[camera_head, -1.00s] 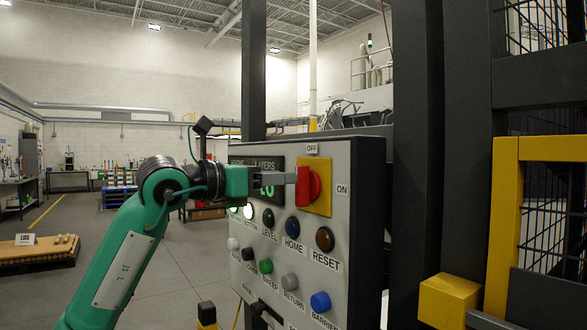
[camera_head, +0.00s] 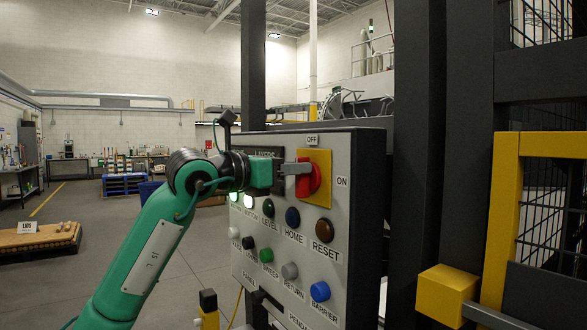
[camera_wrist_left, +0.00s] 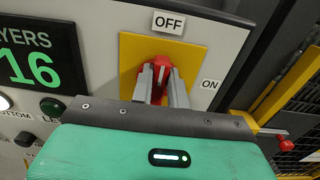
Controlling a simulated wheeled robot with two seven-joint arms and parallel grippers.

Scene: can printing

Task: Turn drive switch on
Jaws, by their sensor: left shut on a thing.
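The drive switch is a red rotary handle (camera_head: 311,179) on a yellow plate (camera_head: 321,158) at the upper right of the grey control panel (camera_head: 345,258). An OFF label (camera_head: 313,140) sits above it and an ON label (camera_head: 342,181) to its right. My left gripper (camera_head: 298,172) reaches in from the left and is shut on the red handle. In the left wrist view both grey fingers (camera_wrist_left: 161,84) lie along the sides of the handle (camera_wrist_left: 166,70) and hide part of it. My right gripper is in neither view.
Several buttons, among them a brown RESET (camera_head: 324,230) and a blue BARRIER button (camera_head: 320,291), stick out below the switch. A dark post (camera_head: 415,150) and a yellow-framed mesh fence (camera_head: 503,225) stand to the right. Open floor (camera_head: 80,260) lies left.

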